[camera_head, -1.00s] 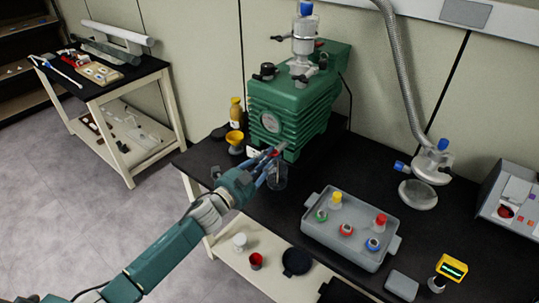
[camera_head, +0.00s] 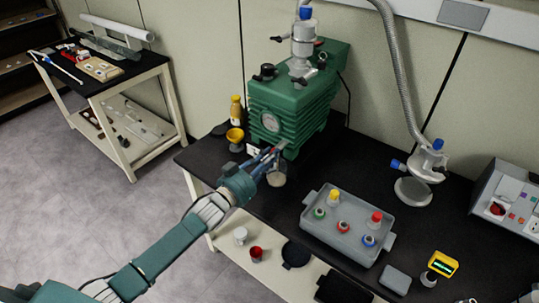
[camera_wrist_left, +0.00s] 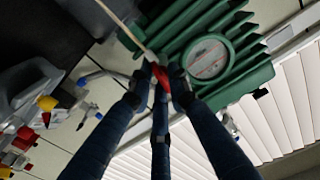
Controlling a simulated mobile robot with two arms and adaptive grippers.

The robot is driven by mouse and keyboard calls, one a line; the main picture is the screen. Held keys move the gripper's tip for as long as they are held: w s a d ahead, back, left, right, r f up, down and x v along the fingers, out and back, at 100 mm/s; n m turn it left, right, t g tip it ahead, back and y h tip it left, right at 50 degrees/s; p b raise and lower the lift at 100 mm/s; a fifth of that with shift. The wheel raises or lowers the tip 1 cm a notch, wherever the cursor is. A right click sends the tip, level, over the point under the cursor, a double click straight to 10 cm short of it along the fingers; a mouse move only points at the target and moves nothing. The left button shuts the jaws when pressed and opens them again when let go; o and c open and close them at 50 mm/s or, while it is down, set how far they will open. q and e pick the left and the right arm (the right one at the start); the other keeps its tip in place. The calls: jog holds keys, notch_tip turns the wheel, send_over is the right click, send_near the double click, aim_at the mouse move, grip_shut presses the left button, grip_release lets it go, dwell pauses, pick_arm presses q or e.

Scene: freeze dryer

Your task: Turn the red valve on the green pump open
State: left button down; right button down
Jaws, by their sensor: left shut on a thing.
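The green pump (camera_head: 290,108) stands on the black bench in the head view, with a round gauge on its front. In the left wrist view its ribbed green body (camera_wrist_left: 235,45) fills the upper right. The red valve (camera_wrist_left: 161,76) shows there between the fingertips, partly covered by them. My left gripper (camera_head: 274,153) is at the pump's lower front, shut on the red valve. Its fingers also show in the wrist view (camera_wrist_left: 160,88). A small beaker (camera_head: 278,180) stands just below the fingertips and looks pale tan. My right gripper is not in view.
A yellow funnel (camera_head: 235,136) and an amber bottle (camera_head: 236,108) stand left of the pump. A grey tray (camera_head: 330,238) with several coloured-cap flasks sits to the right. A hose (camera_head: 398,90) hangs to a glass piece behind it. Bare bench lies between pump and hose.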

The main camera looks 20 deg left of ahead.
pick_arm(q)
jog(key=shift+s+d+f+n, duration=0.15)
jog(key=shift+f+n, duration=0.25)
jog(key=shift+n, duration=0.4)
jog(key=c, duration=1.8)
grip_release()
jog(key=shift+o, duration=0.2)
jog(key=shift+r, duration=0.2)
jog(key=shift+r, duration=0.1)
jog(key=v, duration=1.2)
